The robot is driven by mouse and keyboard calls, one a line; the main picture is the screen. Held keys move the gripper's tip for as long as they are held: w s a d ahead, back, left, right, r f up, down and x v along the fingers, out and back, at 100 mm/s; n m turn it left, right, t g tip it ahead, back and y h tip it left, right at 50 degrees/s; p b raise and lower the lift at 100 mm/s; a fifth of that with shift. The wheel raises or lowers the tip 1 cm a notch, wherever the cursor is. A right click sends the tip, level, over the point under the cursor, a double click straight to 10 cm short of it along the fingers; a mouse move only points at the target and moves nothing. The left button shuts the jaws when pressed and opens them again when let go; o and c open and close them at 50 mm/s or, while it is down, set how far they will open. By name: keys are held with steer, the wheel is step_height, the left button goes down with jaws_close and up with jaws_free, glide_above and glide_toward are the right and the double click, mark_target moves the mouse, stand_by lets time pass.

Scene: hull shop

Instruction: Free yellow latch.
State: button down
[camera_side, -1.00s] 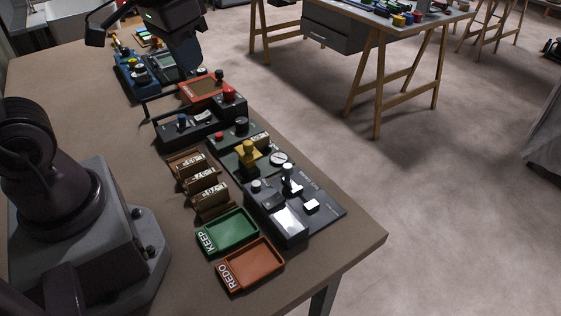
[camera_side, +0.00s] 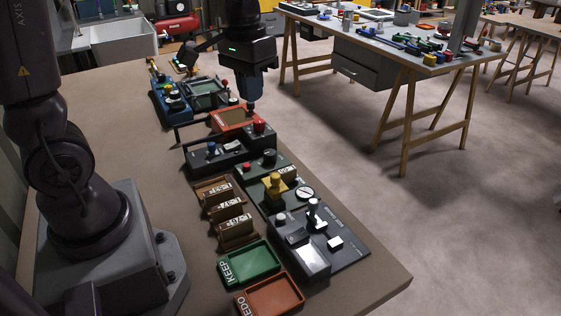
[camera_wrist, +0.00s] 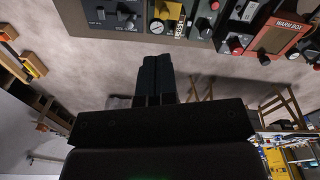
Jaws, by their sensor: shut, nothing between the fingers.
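The yellow latch (camera_side: 274,187) is a stubby yellow piece with a knob on top, on a dark green panel (camera_side: 254,183) at the middle of the bench row. In the wrist view the yellow latch (camera_wrist: 168,10) shows at the top edge, partly cut off. My gripper (camera_side: 251,107) is shut and empty. It points down near the orange-framed box (camera_side: 228,119), well behind the latch in the side view and apart from it. In the wrist view my closed fingers (camera_wrist: 156,61) lie below the latch. Whether the latch is engaged I cannot tell.
A dark panel with a black lever (camera_side: 313,215) stands in front of the latch. Brown holders with labelled pieces (camera_side: 236,227) sit left of it. Green KEEP (camera_side: 277,263) and orange REDO (camera_side: 299,295) trays lie nearer. A red knob (camera_side: 259,126) stands near my fingers.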

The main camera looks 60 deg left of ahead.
steer(key=w+a+f+n+g+h, duration=0.1)
steer(key=w+a+f+n+g, duration=0.1)
steer(key=w+a+f, duration=0.35)
steer(key=w+a+f+n+g+h, duration=0.1)
steer(key=w+a+f+n+g, duration=0.15)
steer(key=w+f, duration=0.45)
steer(key=n, duration=0.1)
glide_toward(279, 189)
steer(key=shift+t+h, duration=0.3)
steer(key=shift+t, duration=0.15)
steer(key=a+f, duration=0.1)
steer(key=w+a+f, duration=0.1)
steer(key=a, duration=0.1)
steer(key=a+f, duration=0.1)
steer(key=shift+w+a+f, duration=0.25)
steer(key=shift+w+a, duration=0.05)
steer(key=shift+w, duration=0.05)
steer(key=shift+s+d+f, duration=0.2)
steer(key=shift+s+d, duration=0.3)
steer(key=shift+d, duration=0.05)
steer(key=shift+s+d+f, duration=0.15)
steer(key=shift+s+d, duration=0.35)
steer(key=shift+d, duration=0.05)
steer(key=shift+s+d, duration=0.4)
steer(key=shift+s, duration=0.05)
steer(key=shift+d, duration=0.1)
